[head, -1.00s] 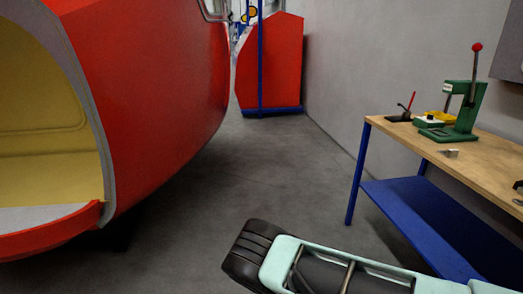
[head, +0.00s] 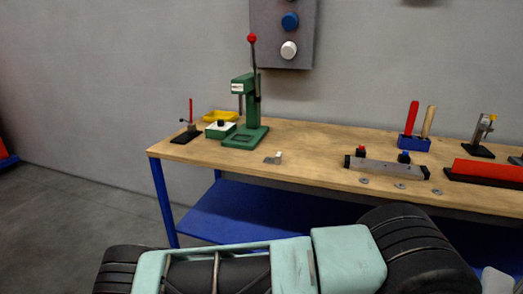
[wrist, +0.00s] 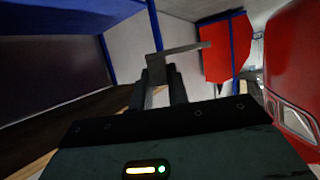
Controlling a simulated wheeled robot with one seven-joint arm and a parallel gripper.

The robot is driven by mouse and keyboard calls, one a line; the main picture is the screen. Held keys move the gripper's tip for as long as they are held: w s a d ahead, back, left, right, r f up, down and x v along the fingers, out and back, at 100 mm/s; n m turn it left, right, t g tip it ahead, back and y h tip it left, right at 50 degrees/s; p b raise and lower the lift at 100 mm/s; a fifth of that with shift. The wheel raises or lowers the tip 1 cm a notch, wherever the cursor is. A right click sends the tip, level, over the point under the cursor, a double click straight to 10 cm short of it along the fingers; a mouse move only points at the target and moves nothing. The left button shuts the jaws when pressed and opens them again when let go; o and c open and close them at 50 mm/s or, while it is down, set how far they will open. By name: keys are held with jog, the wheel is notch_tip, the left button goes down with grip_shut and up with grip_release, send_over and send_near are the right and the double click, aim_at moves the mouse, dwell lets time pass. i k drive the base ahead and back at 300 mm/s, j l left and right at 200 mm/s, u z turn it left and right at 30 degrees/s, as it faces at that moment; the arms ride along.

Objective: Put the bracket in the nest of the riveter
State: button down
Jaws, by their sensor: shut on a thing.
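The bracket (wrist: 181,49) is a grey, thin, bent metal piece. In the wrist view my gripper (wrist: 159,80) is shut on it, and its long flange sticks out to the right beyond the fingertips. The riveter (head: 245,108) is a green press with a red-knobbed lever, on the left part of the workbench in the head view. Its green base (head: 245,138) faces me; details of the nest are too small to make out. My gripper is outside the head view, where only my arm crosses the bottom. The bracket is away from the riveter.
The wooden workbench (head: 315,145) carries a small metal piece (head: 273,158) in front of the riveter. A green-and-white box (head: 220,130), yellow tray (head: 220,115) and small clamp (head: 188,125) stand left of it. A metal bar fixture (head: 385,170) and tool holder (head: 414,143) are to the right.

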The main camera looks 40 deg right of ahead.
aim_at(242, 138)
jog(key=i+j+z, duration=0.4)
jog(key=z, duration=0.2)
jog(key=i+j+z, duration=0.15)
jog(key=j+z, duration=0.15)
jog(key=i+j+z, duration=0.1)
jog(key=j+z, duration=0.2)
jog(key=j, duration=0.15)
jog(key=i+j+z, duration=0.1)
jog(key=j+z, duration=0.45)
jog(key=j, duration=0.15)
